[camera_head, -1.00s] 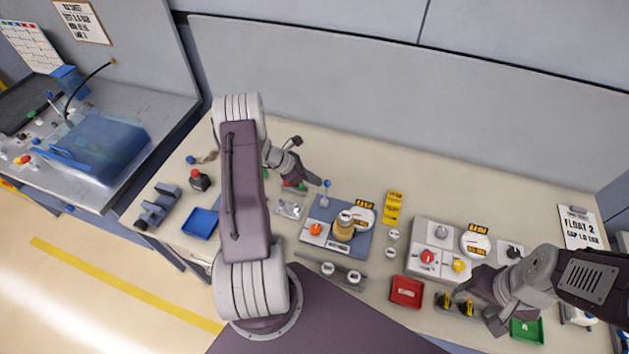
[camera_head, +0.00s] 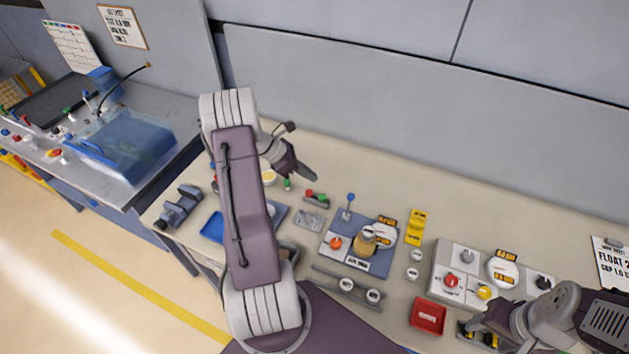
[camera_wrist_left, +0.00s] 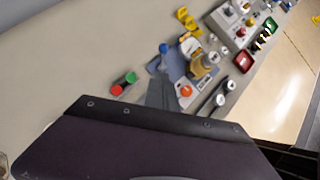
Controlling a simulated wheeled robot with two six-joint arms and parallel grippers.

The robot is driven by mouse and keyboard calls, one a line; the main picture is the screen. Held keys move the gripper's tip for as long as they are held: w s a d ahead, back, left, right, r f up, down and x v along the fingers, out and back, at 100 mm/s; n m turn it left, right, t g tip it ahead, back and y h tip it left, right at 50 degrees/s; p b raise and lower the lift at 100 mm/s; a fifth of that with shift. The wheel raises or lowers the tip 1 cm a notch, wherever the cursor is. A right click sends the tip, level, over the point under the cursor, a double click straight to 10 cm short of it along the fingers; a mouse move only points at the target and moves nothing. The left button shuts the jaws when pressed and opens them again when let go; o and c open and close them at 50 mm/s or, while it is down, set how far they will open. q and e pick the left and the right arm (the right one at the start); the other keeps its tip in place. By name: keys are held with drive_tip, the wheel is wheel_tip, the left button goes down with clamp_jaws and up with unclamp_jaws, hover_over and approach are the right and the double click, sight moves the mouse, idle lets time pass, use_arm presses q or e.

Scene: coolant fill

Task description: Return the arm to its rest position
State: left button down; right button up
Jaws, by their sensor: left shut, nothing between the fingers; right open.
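My left arm rises across the left half of the head view. My left gripper (camera_head: 303,170) is shut and empty, above the back part of the workbench, apart from the things on it. Its shut dark fingers also show in the left wrist view (camera_wrist_left: 160,92). My right gripper (camera_head: 475,328) is open at the lower right of the head view, over the front of the bench by a small yellow-and-black item. Its fingertips are partly hard to make out.
A blue plate with a brass-coloured canister (camera_head: 366,241) and a blue-topped lever (camera_head: 349,205) stands mid-bench. A control panel (camera_head: 447,262) is to its right. A red tray (camera_head: 428,316) is in front. The back of the bench is mostly clear.

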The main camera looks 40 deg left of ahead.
use_arm(q)
drive_tip(key=w+d+m+g+b, duration=0.1)
drive_tip(key=w+d+m+b, duration=0.15)
drive_tip(key=d, duration=0.35)
drive_tip(key=w+d+m+g+b, duration=0.1)
drive_tip(key=d+m+b, duration=0.15)
drive_tip(key=d, duration=0.45)
drive_tip(key=s+d+f+m+g+y+b, duration=0.1)
drive_tip(key=s+d+f+m+g+b, duration=0.1)
drive_tip(key=s+d+m+b, duration=0.65)
drive_tip(key=s+f+m+y+p, duration=0.2)
drive_tip(key=s+f+m+y, duration=0.2)
drive_tip(key=s+m, duration=0.6)
drive_tip(key=shift+a+f+m+y, duration=0.4)
drive_tip(key=shift+f+m, duration=0.25)
drive_tip(key=shift+m, duration=1.6)
use_arm(e)
wheel_tip(320, 180, down, 11)
drive_tip(key=shift+s+a, duration=0.15)
drive_tip(key=shift+a, duration=0.05)
